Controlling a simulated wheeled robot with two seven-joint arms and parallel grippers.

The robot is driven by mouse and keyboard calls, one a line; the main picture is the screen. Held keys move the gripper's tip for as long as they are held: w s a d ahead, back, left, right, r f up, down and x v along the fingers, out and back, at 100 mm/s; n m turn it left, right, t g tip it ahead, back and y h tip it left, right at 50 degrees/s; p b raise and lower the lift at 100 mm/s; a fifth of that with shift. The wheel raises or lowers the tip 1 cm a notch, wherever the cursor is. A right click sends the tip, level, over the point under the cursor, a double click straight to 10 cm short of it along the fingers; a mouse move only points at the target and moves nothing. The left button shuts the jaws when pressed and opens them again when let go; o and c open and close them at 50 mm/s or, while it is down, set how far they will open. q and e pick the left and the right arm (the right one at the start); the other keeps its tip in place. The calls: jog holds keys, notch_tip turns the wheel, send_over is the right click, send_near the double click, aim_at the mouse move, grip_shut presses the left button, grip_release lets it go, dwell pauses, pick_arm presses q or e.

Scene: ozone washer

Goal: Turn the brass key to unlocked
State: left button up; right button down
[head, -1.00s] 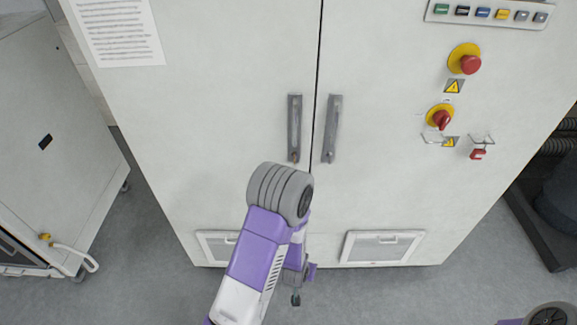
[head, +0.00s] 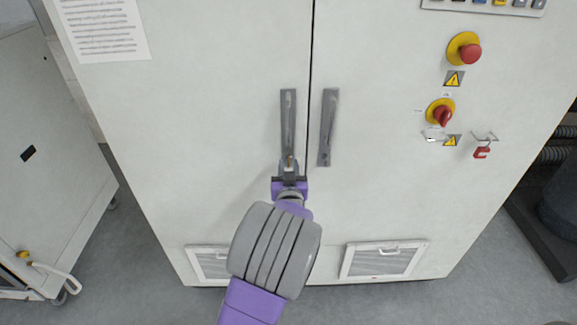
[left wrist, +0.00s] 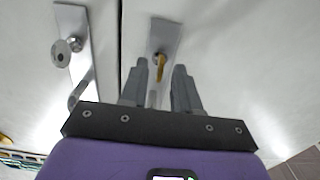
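The brass key (head: 290,161) sits in the lock at the lower end of the left door handle (head: 288,115). In the left wrist view the key (left wrist: 160,66) hangs between and just beyond the two grey fingertips. My left gripper (head: 289,174) is at the lower end of that handle, in front of the door. In the left wrist view the gripper (left wrist: 160,80) is open, with a gap visible on both sides of the key. Whether the fingers overlap the key in depth is hard to tell. My right gripper is out of view.
The right door handle (head: 328,128) stands close beside, with a lock (left wrist: 62,52) that has no key. A red emergency button (head: 470,54), a red rotary switch (head: 442,116) and a red padlock (head: 481,152) are on the right door. A white cabinet (head: 45,150) stands at left.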

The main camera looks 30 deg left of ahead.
pick_arm(q)
jog(key=shift+x, duration=1.25)
grip_shut()
